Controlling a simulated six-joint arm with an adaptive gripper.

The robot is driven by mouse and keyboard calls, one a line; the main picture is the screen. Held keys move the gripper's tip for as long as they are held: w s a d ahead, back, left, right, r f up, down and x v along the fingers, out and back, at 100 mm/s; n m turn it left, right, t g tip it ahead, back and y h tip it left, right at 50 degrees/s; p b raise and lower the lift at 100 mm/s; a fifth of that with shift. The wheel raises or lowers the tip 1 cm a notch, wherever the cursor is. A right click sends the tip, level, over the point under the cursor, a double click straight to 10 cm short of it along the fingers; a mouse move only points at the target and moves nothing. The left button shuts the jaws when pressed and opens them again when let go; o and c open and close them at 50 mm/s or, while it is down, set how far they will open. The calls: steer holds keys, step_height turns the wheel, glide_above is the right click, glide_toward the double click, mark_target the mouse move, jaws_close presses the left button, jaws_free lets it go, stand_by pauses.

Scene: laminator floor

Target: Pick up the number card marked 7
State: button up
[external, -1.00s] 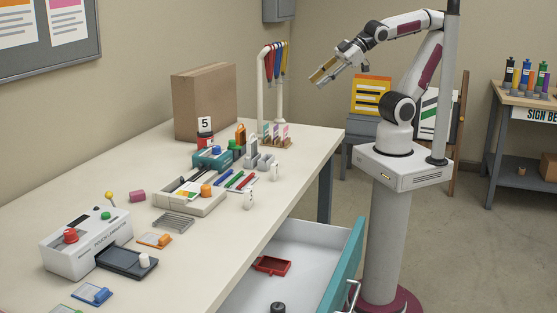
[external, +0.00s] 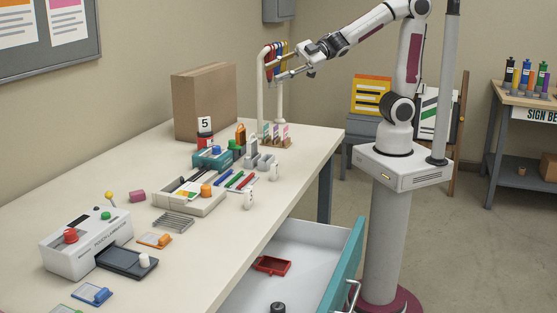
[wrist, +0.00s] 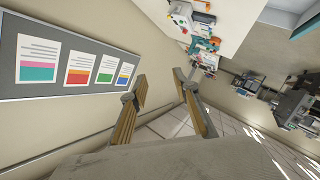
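I cannot make out a number card marked 7 in either view. A card marked 5 (external: 205,124) stands upright in a red holder near the cardboard box. Two small white upright pieces stand near the table's front edge, a nearer one (external: 249,200) and a farther one (external: 274,172); their markings are too small to read. My gripper (external: 272,68) is in the air above the far end of the table, overlapping the lanyard rack in the picture. In the wrist view my gripper (wrist: 160,77) shows two tan-padded fingers spread apart, with nothing between them.
A cardboard box (external: 205,100) and a rack with hanging lanyards (external: 262,100) stand at the back. An open drawer (external: 315,245) juts out in front.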

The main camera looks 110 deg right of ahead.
steer(key=d+f+g+y, duration=0.1)
steer(key=f+y, duration=0.1)
steer(key=f, duration=0.6)
steer(key=d+f+n+g+y, duration=0.1)
steer(key=f+g+y, duration=0.1)
steer(key=f, duration=0.6)
steer(key=s+d+f+n+g+y, duration=0.1)
steer(key=f+g+y, duration=0.1)
steer(key=f, duration=0.6)
steer(key=shift+d+f+y, duration=0.15)
steer(key=shift+d+y, duration=0.15)
steer(key=m, duration=0.2)
glide_toward(275, 171)
steer(key=shift+w+d+f+g+y, duration=0.3)
steer(key=shift+w+d, duration=0.3)
steer(key=shift+w+a, duration=0.1)
steer(key=shift+x, duration=1.2)
steer(key=shift+a, duration=0.1)
